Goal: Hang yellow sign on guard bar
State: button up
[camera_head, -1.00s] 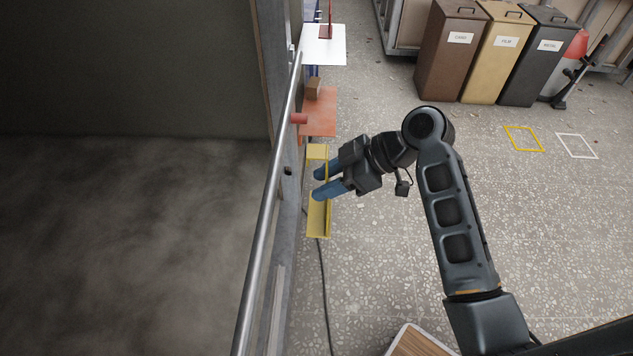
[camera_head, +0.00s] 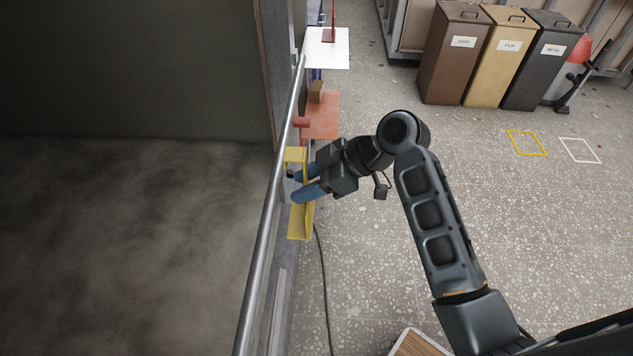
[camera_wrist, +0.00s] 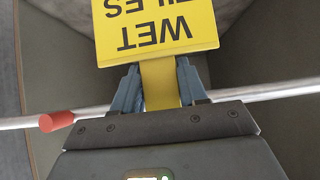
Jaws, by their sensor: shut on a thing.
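The yellow sign (camera_head: 302,222) is held by my gripper (camera_head: 300,184), whose blue fingers are shut on it. In the wrist view the sign (camera_wrist: 158,28) shows upside-down black lettering, with "WET" readable, and a narrower yellow strip lies between the fingers (camera_wrist: 155,88). The guard bar (camera_head: 262,235) is a long grey metal rail running along the left of the walkway. In the head view the sign is right beside the bar, on its right. The bar (camera_wrist: 265,92) also crosses behind the fingers in the wrist view. I cannot tell whether sign and bar touch.
A red peg (camera_head: 301,122) sticks out near the bar, beyond the sign. An orange-red plate (camera_head: 322,118) and a white plate (camera_head: 328,50) lie farther along. A dark cable (camera_head: 326,280) runs on the floor. Bins (camera_head: 450,60) stand at the back right. The right-hand floor is mostly clear.

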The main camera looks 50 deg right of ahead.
jog(key=shift+b+x, duration=1)
jog(key=shift+x, duration=1.35)
jog(key=o, duration=1.2)
jog(key=shift+o, duration=0.2)
jog(key=shift+v, duration=3.9)
